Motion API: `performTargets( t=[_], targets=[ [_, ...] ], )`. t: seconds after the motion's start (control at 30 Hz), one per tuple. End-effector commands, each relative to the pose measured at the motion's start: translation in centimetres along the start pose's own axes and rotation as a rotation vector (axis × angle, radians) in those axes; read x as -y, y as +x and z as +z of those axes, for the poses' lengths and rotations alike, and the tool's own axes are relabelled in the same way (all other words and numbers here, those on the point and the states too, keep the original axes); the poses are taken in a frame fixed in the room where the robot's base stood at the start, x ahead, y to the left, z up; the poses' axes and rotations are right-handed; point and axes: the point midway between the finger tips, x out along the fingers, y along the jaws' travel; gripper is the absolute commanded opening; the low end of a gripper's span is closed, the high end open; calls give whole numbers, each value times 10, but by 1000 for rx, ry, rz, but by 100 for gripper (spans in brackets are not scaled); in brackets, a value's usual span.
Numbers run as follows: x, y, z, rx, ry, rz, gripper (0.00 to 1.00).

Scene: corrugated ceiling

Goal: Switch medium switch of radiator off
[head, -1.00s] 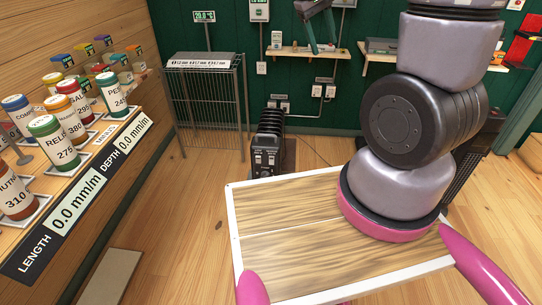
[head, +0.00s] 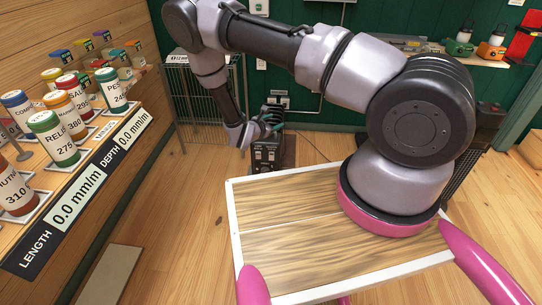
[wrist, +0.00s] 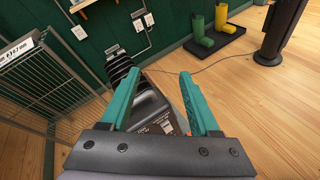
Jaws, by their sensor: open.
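The radiator (head: 266,157) is a small dark ribbed heater on the floor by the green wall. Its front panel shows small switches with labels too small to read, so I cannot tell the medium switch or its position. In the wrist view, the radiator (wrist: 150,112) lies between and beyond the teal fingers, its black ribs towards the wall. My gripper (wrist: 156,84) is open, with nothing held. In the head view, my gripper (head: 268,125) is at the radiator's top, partly hiding it. I cannot tell whether they touch.
A wire cage (wrist: 50,85) stands left of the radiator. A cable runs from wall sockets (wrist: 144,21) across the floor. Green and yellow boots (wrist: 203,32) stand on a dark tray. A workbench with jars (head: 60,138) lines the left. Wooden floor in front is clear.

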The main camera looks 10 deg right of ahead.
Motion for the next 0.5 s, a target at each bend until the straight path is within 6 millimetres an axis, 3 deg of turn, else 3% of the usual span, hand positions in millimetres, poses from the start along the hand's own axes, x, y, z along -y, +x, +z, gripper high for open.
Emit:
performTargets(
  t=[0.03, 0.2, 0.33, 0.5],
  targets=[
    [11, 2, -28, -14, -85, 56, 62],
    [40, 4, -106, -77, -324, 237, 62],
    [61, 3, -146, -117, -449, 329, 62],
    [74, 4, -167, -142, -519, 382, 62]
  ],
)
